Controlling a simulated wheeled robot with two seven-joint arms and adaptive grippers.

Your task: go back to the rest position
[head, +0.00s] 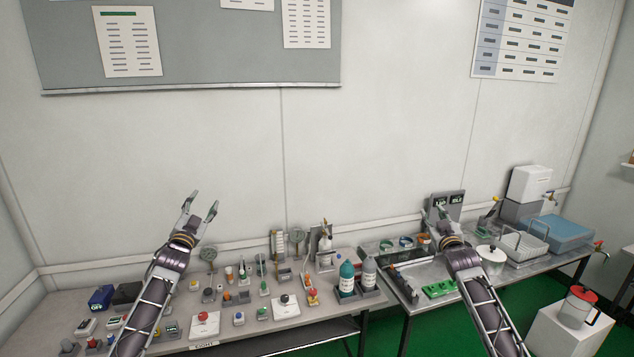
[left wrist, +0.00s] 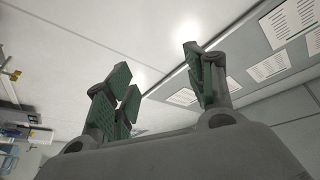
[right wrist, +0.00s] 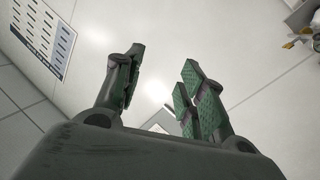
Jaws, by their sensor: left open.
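My left gripper (head: 200,206) is raised in front of the wall, above the left table. Its fingers are spread and empty, and the left wrist view shows the green pads apart (left wrist: 160,90). My right gripper (head: 438,205) is raised in front of the right table, its fingers pointing up. The right wrist view shows its green-padded fingers apart with nothing between them (right wrist: 158,88). Neither gripper touches any object.
The left table (head: 270,342) holds several small testers, a teal bottle (head: 347,277) and a grey bottle (head: 369,272). The right table (head: 545,265) holds a wire rack (head: 520,245) and a blue box (head: 570,232). A red-lidded jug (head: 577,308) stands on a white block. Space around both raised grippers is clear.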

